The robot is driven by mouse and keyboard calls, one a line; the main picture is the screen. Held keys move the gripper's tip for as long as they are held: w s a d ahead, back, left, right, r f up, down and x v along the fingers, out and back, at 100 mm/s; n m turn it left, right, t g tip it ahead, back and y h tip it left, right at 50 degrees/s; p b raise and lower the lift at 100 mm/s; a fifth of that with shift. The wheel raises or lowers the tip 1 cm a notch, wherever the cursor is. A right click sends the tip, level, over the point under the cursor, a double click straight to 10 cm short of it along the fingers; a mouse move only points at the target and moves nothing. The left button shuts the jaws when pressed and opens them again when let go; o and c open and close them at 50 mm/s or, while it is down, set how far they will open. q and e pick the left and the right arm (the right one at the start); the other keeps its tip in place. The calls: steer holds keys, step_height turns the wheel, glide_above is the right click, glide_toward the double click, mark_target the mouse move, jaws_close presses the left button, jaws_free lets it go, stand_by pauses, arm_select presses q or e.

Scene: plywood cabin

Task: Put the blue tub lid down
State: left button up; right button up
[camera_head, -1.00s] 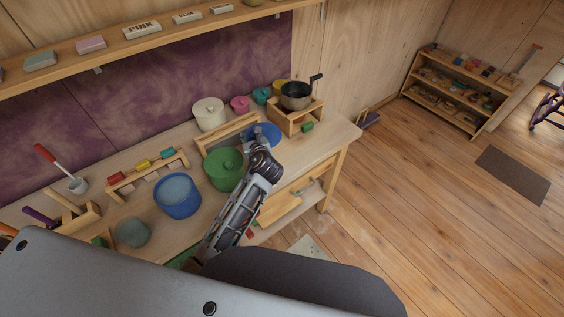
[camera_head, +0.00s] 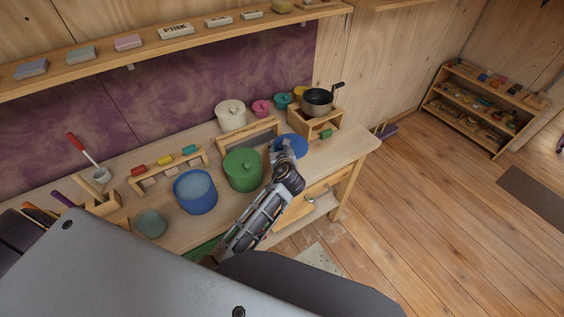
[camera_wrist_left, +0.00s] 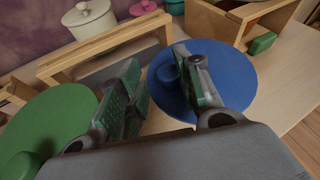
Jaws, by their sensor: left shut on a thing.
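The blue tub lid (camera_head: 295,146) is a flat disc with a knob, at the right part of the workbench. It also shows in the left wrist view (camera_wrist_left: 222,68). My left gripper (camera_head: 279,148) is shut on the lid, with its fingers (camera_wrist_left: 160,88) at the knob; the fingers partly cover the knob. I cannot tell whether the lid touches the bench top. The open blue tub (camera_head: 195,204) stands further left on the bench, beyond the green lidded pot. My right gripper is not in view.
The green pot (camera_head: 243,171) stands just left of my gripper. A wooden frame (camera_head: 262,127) is behind it. A wooden stove box (camera_head: 306,121) with a pan (camera_head: 318,99) stands behind the lid. The bench top (camera_head: 346,150) is bare to the right.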

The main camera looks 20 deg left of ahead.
arm_select(q)
steer(key=shift+f, duration=2)
steer(key=shift+f, duration=1.9)
steer(key=shift+f, duration=0.1)
steer(key=o, duration=1.1)
steer(key=shift+o, duration=0.2)
steer(key=shift+s, duration=0.1)
steer(key=shift+b+v, duration=0.45)
steer(key=shift+v, duration=5.5)
